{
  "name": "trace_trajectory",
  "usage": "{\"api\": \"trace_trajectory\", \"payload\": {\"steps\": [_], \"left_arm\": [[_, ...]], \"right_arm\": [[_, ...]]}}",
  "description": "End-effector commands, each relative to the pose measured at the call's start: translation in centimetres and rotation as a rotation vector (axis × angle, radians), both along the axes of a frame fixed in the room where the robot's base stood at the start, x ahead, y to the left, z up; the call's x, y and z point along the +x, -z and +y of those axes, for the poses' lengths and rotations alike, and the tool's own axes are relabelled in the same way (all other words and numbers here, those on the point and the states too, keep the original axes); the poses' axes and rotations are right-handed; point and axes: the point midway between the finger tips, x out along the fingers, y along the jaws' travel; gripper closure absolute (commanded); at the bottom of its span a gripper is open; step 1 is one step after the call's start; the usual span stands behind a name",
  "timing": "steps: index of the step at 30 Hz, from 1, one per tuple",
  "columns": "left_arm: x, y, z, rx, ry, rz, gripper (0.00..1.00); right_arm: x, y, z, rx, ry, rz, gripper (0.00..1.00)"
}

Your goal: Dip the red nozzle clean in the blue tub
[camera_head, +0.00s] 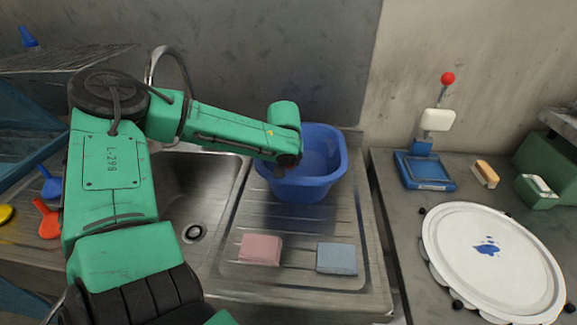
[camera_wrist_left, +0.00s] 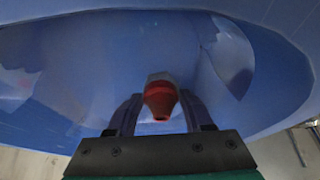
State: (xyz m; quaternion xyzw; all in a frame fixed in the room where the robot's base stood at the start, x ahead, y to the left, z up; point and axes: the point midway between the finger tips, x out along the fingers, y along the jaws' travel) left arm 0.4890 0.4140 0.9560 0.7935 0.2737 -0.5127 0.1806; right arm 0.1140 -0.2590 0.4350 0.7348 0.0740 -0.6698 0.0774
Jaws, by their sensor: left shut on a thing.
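The blue tub (camera_head: 322,172) stands on the ribbed drainboard right of the sink. My left arm reaches over its left side with the wrist pointing down into it; the fingers are hidden there in the head view. In the left wrist view, my left gripper (camera_wrist_left: 160,112) is shut on the red nozzle (camera_wrist_left: 159,94), which has a pale grey upper part. The tub's blue walls (camera_wrist_left: 75,55) surround the nozzle in that view. I cannot tell whether the nozzle touches liquid. My right gripper is not in view.
A pink sponge (camera_head: 261,249) and a blue-grey sponge (camera_head: 336,259) lie in front of the tub. A steel sink (camera_head: 205,200) with a faucet (camera_head: 172,58) is to the left. A white round plate (camera_head: 490,275) and a blue-based stand (camera_head: 425,172) occupy the right counter.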

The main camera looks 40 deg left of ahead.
Motion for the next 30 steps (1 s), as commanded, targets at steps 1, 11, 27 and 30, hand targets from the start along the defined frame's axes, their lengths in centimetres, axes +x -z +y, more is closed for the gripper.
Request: {"api": "trace_trajectory", "payload": {"steps": [1,11,27,30], "left_arm": [[0.0,0.0,0.0,0.0,0.0,0.0,1.0],[0.0,-1.9,0.0,0.0,0.0,0.0,1.0],[0.0,-7.3,0.0,0.0,-0.001,0.0,1.0],[0.0,-8.3,0.0,0.0,-0.001,0.0,1.0]], "right_arm": [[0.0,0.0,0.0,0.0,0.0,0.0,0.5],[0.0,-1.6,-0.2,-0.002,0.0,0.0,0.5],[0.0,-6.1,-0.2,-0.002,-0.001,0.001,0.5],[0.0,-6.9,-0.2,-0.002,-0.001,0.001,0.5]]}}
